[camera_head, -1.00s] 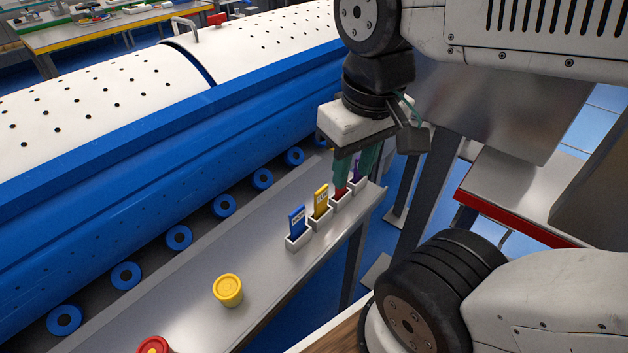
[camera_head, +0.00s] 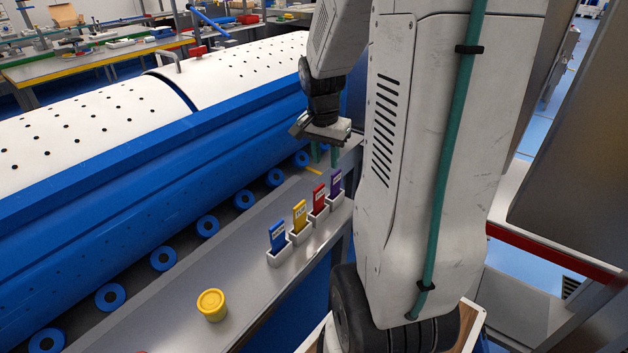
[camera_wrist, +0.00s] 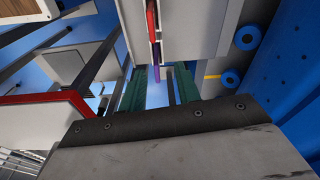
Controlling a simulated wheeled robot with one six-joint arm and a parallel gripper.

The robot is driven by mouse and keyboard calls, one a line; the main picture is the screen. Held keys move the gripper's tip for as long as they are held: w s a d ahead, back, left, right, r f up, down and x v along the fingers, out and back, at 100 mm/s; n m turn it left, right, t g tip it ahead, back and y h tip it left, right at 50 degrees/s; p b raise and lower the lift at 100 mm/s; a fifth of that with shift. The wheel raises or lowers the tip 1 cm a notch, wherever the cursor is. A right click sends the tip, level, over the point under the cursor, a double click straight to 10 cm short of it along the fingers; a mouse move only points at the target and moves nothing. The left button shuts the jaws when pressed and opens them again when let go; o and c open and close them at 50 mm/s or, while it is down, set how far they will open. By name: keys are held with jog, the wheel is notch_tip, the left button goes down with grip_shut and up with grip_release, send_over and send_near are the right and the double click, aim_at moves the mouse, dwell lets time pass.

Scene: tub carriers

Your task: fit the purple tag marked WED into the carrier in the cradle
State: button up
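The purple tag (camera_head: 335,182) stands upright in a white holder at the far end of a row on the grey shelf; its lettering is unreadable. In the wrist view the purple tag (camera_wrist: 156,73) appears edge-on near the gap between my fingers. My gripper (camera_head: 325,156) is above and just beyond the tag's end of the row, pointing down. In the wrist view my gripper (camera_wrist: 158,88) has its green fingers apart with nothing held. I cannot make out the carrier or its cradle in either view.
A red tag (camera_head: 319,198), a yellow tag (camera_head: 299,215) and a blue tag (camera_head: 277,236) stand in holders beside the purple one. A yellow round container (camera_head: 212,304) sits nearer on the shelf. A large blue-and-white perforated drum (camera_head: 100,160) runs along the left.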

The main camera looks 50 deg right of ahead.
aim_at(336, 181)
jog(key=shift+m, duration=0.9)
jog(key=d+f, duration=0.3)
jog(key=shift+s+d, duration=0.25)
jog(key=shift+d, duration=0.1)
jog(key=f, duration=0.4)
jog(key=d+f, duration=0.1)
jog(key=f, duration=0.2)
jog(key=shift+w, duration=0.1)
jog(key=shift+c, duration=0.3)
grip_shut()
